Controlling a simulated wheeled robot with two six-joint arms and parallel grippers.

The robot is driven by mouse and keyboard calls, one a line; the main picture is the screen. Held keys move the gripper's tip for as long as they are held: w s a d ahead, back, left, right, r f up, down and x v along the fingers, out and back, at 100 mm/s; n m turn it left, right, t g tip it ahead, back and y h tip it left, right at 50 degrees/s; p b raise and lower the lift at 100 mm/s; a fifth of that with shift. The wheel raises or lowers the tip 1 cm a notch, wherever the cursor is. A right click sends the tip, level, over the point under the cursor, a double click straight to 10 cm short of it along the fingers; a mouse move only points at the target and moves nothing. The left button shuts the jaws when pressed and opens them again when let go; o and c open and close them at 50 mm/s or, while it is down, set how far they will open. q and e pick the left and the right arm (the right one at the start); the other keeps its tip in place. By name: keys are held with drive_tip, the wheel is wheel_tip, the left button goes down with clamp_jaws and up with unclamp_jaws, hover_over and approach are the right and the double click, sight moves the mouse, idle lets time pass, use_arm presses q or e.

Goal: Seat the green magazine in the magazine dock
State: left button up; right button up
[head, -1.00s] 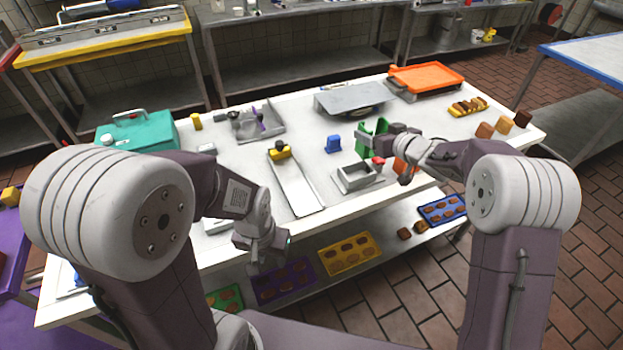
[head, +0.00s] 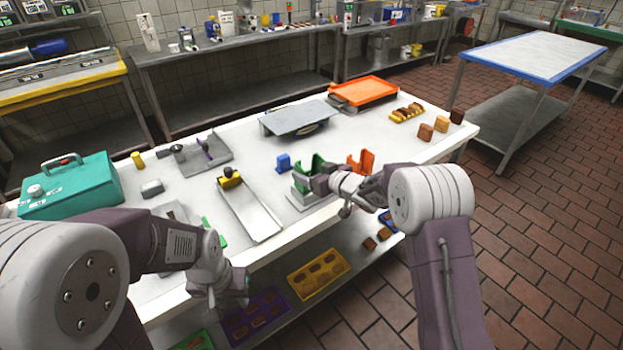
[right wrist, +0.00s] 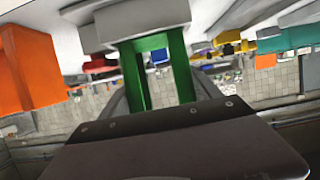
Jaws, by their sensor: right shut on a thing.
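The green magazine (head: 310,164) stands upright at the grey magazine dock (head: 299,201) near the table's front edge. My right gripper (head: 319,181) is shut on the green magazine from the front right. In the right wrist view, which is upside down, the green magazine (right wrist: 156,72) meets the grey dock block (right wrist: 135,20), with its lower end hidden there. I cannot tell how deep it sits. My left gripper (head: 226,298) hangs low before the table's front edge; its fingers are too unclear to judge.
An orange magazine (head: 361,161) stands just right of my right gripper, and a small blue piece (head: 284,162) stands behind the dock. A long metal tray (head: 250,210) lies to the left. A grey plate stand (head: 299,117) and an orange tray (head: 363,91) are behind.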

use_arm(q)
drive_tip(key=shift+f, duration=0.15)
use_arm(e)
drive_tip(key=shift+s+d+f, duration=0.1)
drive_tip(key=shift+s+f, duration=0.05)
drive_tip(key=shift+f, duration=0.45)
drive_tip(key=shift+s+f, duration=0.1)
drive_tip(key=shift+f, duration=0.45)
drive_tip(key=o, duration=1.7)
drive_tip(key=shift+f, duration=0.1)
drive_tip(key=shift+o, duration=0.2)
drive_tip(key=shift+w+f, duration=0.1)
drive_tip(key=shift+w, duration=0.35)
use_arm(q)
drive_tip(key=shift+w, duration=0.25)
use_arm(e)
drive_tip(key=shift+s+r, duration=0.1)
drive_tip(key=shift+r, duration=0.2)
use_arm(q)
drive_tip(key=shift+f, duration=0.1)
